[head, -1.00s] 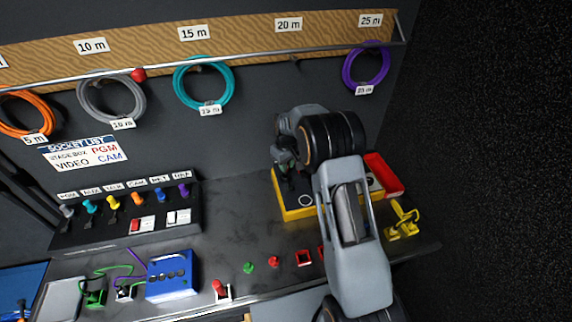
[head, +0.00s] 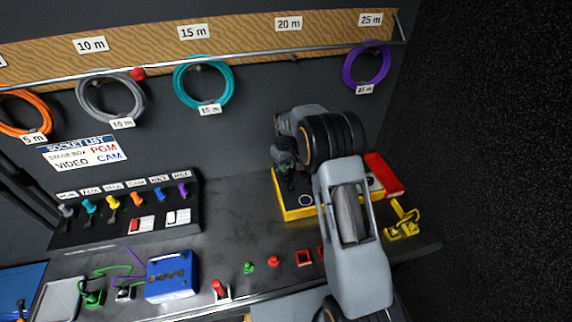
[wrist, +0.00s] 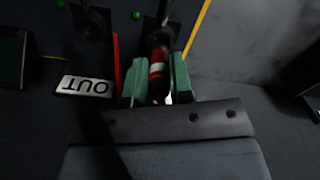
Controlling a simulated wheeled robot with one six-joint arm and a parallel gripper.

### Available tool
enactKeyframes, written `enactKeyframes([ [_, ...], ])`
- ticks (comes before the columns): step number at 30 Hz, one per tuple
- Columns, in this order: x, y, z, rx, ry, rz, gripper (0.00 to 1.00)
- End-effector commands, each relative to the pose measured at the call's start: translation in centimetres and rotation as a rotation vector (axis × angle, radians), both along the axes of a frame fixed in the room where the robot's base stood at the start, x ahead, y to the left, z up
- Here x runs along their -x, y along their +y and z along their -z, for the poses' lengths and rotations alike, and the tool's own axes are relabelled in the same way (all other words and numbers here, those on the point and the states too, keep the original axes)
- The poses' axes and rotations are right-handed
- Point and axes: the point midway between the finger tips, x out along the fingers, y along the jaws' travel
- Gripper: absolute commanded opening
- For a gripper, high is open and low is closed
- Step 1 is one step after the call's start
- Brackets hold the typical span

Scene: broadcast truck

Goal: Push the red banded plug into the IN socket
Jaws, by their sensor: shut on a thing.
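My gripper (wrist: 158,88) is shut on the red banded plug (wrist: 157,55), which has a white band between the green fingertips in the wrist view. The plug points away from me toward a dark panel; whether its tip is inside a socket cannot be told. An OUT label (wrist: 86,86) lies to the left of the plug, with a dark socket (wrist: 90,24) above it. The IN label does not show. In the head view my gripper (head: 287,178) is over the yellow-edged box (head: 299,213), and the arm hides the plug and much of the box.
A red tray (head: 384,174) and a yellow item (head: 403,222) stand right of the box. A blue box (head: 171,277), small red and green parts (head: 249,267) and a row of colored plugs (head: 112,201) are to the left.

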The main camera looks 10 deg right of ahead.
Motion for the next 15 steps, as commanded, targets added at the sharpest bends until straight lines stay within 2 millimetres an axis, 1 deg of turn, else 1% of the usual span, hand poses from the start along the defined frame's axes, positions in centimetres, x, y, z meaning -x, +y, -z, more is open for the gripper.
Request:
enactKeyframes([
  [15,0.0,0.0,1.4,0.0,0.001,0.0,0.0],
])
